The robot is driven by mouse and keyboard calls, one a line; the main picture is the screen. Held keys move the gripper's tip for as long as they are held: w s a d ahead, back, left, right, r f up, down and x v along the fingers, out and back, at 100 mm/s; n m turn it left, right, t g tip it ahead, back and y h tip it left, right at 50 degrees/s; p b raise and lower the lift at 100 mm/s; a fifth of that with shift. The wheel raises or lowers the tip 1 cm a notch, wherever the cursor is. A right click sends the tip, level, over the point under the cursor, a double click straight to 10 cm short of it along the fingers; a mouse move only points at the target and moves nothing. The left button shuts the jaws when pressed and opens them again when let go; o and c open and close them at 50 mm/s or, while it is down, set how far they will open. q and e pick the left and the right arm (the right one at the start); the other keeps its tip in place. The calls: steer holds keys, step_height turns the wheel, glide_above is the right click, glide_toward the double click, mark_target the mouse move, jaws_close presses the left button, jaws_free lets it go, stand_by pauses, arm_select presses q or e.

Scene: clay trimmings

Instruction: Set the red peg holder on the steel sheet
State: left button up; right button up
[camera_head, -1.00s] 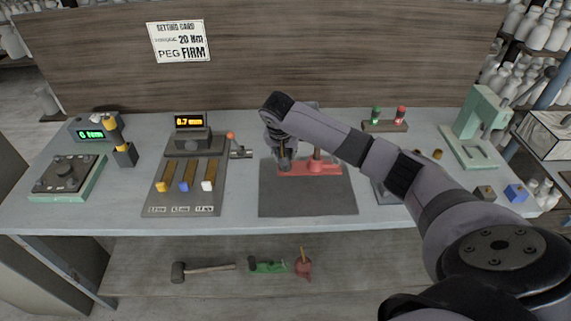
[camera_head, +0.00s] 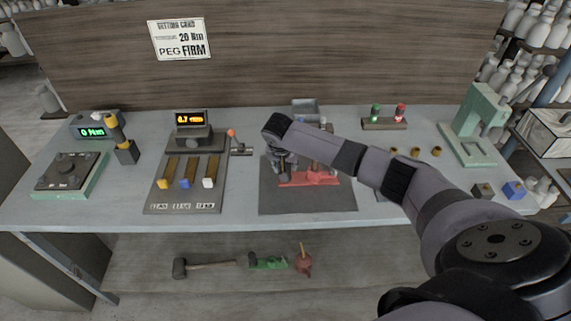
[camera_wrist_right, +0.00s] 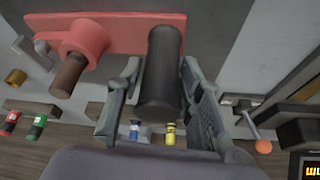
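My right gripper (camera_head: 283,172) comes down over the left end of the holder. In the wrist view the right gripper (camera_wrist_right: 162,100) has its fingers on both sides of the dark grip, close against it. I cannot tell whether the plate touches the sheet. My left gripper is out of view.
A slotted board (camera_head: 185,209) with yellow, blue and white blocks lies left of the sheet. A green press (camera_head: 470,130) stands at the right. The sheet's front strip is clear.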

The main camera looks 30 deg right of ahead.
steer(key=shift+o, duration=1.2)
steer(key=b+v, duration=0.1)
steer(key=v, duration=1.1)
steer(key=shift+r, duration=0.1)
